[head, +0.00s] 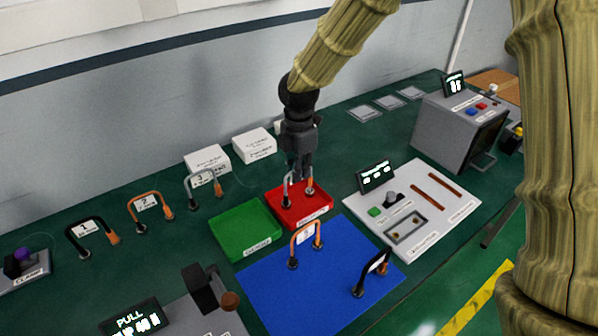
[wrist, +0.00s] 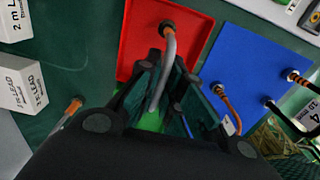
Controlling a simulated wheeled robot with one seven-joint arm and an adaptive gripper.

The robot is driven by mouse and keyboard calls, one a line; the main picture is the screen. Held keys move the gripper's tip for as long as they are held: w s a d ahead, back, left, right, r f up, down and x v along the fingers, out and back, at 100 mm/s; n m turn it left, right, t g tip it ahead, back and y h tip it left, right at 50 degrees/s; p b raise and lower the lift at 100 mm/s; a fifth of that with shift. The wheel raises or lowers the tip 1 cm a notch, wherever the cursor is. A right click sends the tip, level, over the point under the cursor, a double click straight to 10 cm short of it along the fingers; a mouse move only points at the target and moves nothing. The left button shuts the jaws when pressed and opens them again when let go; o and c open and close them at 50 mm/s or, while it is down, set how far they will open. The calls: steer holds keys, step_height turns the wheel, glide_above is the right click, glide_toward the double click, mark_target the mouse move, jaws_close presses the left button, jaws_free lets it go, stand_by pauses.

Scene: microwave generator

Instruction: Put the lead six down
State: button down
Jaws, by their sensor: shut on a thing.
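My gripper (head: 299,176) points down over the red tray (head: 300,212) and is shut on a grey lead with coppery ends (head: 287,194). I take it as lead six; its label cannot be read. In the wrist view the grey lead (wrist: 166,68) runs out from between the fingers, with its end over the red tray (wrist: 138,45). The lead's ends are over or at the tray floor; I cannot tell whether they touch.
A green tray (head: 243,228) sits left of the red one. A blue mat (head: 300,293) in front holds an orange lead (head: 306,233) and a black lead (head: 373,266). Leads one to three stand at left. A panel (head: 440,230) lies right; white boxes (head: 254,145) stand behind.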

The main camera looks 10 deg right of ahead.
steer(key=shift+f, duration=0.6)
steer(key=shift+f, duration=0.15)
steer(key=c, duration=1.6)
jaws_free()
steer(key=shift+o, duration=0.2)
step_height(320, 180, up, 12)
steer(key=shift+r+b, duration=0.15)
steer(key=shift+b, duration=0.55)
steer(key=shift+d, duration=0.1)
